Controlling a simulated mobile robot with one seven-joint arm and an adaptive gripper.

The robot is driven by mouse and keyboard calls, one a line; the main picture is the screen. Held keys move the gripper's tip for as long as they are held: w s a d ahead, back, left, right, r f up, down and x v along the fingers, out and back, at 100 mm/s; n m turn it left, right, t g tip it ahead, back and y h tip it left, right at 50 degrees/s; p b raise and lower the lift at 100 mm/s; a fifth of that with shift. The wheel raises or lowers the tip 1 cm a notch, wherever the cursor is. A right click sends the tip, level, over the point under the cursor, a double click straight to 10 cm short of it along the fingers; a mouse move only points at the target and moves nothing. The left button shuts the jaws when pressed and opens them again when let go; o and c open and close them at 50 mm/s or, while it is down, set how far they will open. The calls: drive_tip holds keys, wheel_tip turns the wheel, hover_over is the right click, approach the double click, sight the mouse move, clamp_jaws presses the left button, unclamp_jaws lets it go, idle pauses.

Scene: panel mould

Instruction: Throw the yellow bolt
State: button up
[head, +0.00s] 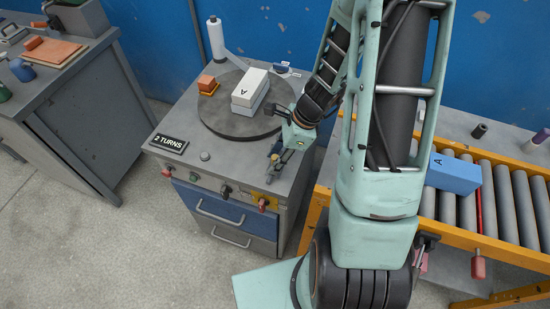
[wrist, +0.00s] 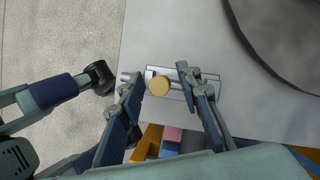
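The yellow bolt shows in the wrist view as a round yellow knob (wrist: 159,86) on a slim metal rod. The rod lies across a small metal plate (wrist: 210,78) on the grey cabinet top. My gripper (wrist: 160,74) is open, with one finger on each side of the knob. Gaps show between the knob and both fingers; the height of the fingertips above the plate is hard to tell.
A dark turntable (head: 222,119) on the cabinet bears a white block marked A (head: 249,88) and an orange block (head: 206,83). A "2 TURNS" sign (head: 168,143) is at the front left. A roller conveyor (head: 510,205) with a blue block (head: 454,175) stands right.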

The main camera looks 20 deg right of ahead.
sight(280, 154)
clamp_jaws()
drive_tip(key=shift+w+d+r+p, duration=0.1)
drive_tip(key=shift+w+d+p, duration=0.15)
drive_tip(key=shift+w+d, duration=0.55)
drive_tip(key=shift+w+d+p, duration=0.25)
drive_tip(key=shift+w+d, duration=0.25)
drive_tip(key=shift+w, duration=0.55)
drive_tip(key=shift+o, duration=0.4)
unclamp_jaws()
drive_tip(key=v, duration=1.2)
